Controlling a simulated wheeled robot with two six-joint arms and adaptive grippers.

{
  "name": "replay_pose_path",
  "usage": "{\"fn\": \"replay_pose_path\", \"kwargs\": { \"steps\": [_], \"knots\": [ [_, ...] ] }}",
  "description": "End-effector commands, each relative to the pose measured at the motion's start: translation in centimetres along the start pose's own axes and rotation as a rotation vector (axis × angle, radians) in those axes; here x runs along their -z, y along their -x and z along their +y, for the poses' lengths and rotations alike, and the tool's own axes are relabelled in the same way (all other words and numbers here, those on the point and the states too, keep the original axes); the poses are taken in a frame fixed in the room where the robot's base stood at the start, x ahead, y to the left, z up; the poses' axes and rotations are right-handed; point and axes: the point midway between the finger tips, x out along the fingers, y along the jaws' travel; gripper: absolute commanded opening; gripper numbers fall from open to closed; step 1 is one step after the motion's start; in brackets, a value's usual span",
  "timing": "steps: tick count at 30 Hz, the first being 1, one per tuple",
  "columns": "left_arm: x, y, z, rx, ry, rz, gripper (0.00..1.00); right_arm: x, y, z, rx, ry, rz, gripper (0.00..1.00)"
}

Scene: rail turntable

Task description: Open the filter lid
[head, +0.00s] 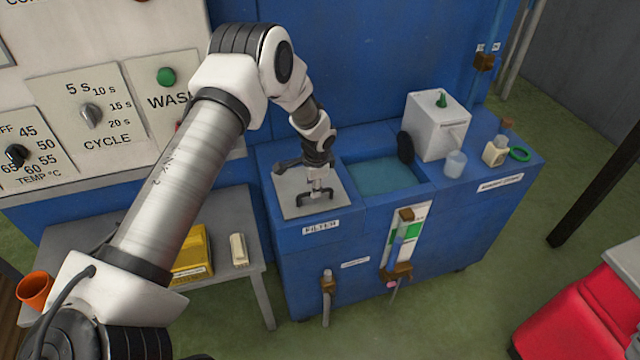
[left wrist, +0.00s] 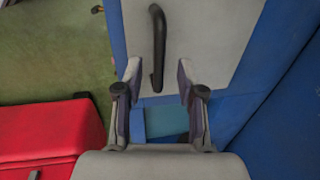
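The filter lid (head: 290,205) is a light grey square plate lying flat on the blue tank, above a FILTER label. Its dark bar handle (head: 314,199) stands near the front edge. My left gripper (head: 318,188) points down just over the lid by the handle. In the left wrist view, the gripper (left wrist: 158,70) is open, with its two fingers apart. The handle (left wrist: 157,40) runs lengthwise between them, with a gap on each side. The lid (left wrist: 205,35) fills the area behind it. The exact height of the fingertips over the lid is unclear. My right gripper is not in view.
An open water basin (head: 385,177) lies right of the lid, with a white box (head: 436,125) and a clear cup (head: 455,163) beyond. A side table with a yellow box (head: 192,250) stands at left. A control panel (head: 95,110) is on the wall behind.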

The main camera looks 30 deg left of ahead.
Motion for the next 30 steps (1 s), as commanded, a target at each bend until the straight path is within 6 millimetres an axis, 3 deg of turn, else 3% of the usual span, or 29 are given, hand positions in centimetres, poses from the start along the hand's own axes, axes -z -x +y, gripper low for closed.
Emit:
{"fn": "replay_pose_path", "kwargs": {
  "steps": [4,12,15,16,30],
  "knots": [
    [0.0,-1.9,0.0,0.0,0.0,-0.001,0.39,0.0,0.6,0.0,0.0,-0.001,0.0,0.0],
    [0.1,-2.3,0.0,0.0,0.0,0.001,0.39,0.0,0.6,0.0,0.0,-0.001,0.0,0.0],
    [0.1,-2.3,0.0,0.0,0.0,0.001,0.03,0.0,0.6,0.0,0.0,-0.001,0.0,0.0],
    [0.1,-2.3,0.0,0.0,0.0,0.001,0.0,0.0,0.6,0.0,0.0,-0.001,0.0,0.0],
    [-0.5,-1.6,0.0,-0.042,0.005,0.002,0.0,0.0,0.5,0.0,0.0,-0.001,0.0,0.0]
  ]
}}
